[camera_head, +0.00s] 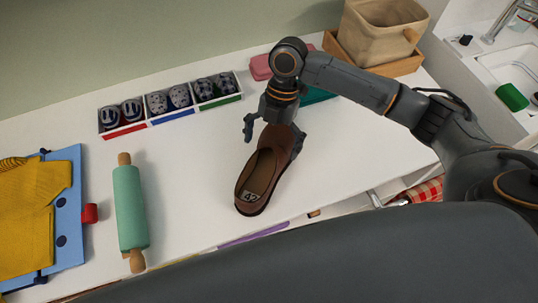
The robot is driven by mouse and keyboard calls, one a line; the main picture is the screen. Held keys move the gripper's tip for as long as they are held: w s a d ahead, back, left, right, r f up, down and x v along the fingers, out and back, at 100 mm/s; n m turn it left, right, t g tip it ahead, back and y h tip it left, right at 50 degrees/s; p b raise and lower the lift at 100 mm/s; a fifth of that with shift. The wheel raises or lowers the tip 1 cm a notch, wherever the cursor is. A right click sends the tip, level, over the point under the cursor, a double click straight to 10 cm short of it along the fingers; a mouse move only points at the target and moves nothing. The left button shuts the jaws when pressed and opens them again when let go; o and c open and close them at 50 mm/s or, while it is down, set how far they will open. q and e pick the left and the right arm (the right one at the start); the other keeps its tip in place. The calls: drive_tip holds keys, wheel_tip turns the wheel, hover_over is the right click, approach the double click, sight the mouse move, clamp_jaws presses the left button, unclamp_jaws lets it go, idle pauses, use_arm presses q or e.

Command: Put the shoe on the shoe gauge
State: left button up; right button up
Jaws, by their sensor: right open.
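A brown shoe (258,178) lies on the white top, its open heel with a "42" label towards the front and its toe pointing back. My right gripper (272,137) is over the toe end, its fingers open and spread to either side of the shoe. The gripper hides part of the toe; whether the fingers touch the shoe I cannot tell. I cannot make out a shoe gauge for sure; a teal item (318,96) is partly hidden behind my right arm. My left gripper is not in view.
A teal rolling pin (130,208) and a blue board (68,218) with a yellow garment (30,215) lie left. A sectioned sock box (171,104) stands at the back. A pink item (261,67) and a beige basket (380,32) on a wooden tray (408,66) are behind my arm.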

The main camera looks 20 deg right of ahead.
sight(270, 160)
drive_tip(key=shift+x, duration=1.95)
drive_tip(key=shift+d+f, duration=0.1)
drive_tip(key=shift+d, duration=0.1)
drive_tip(key=c, duration=1.4)
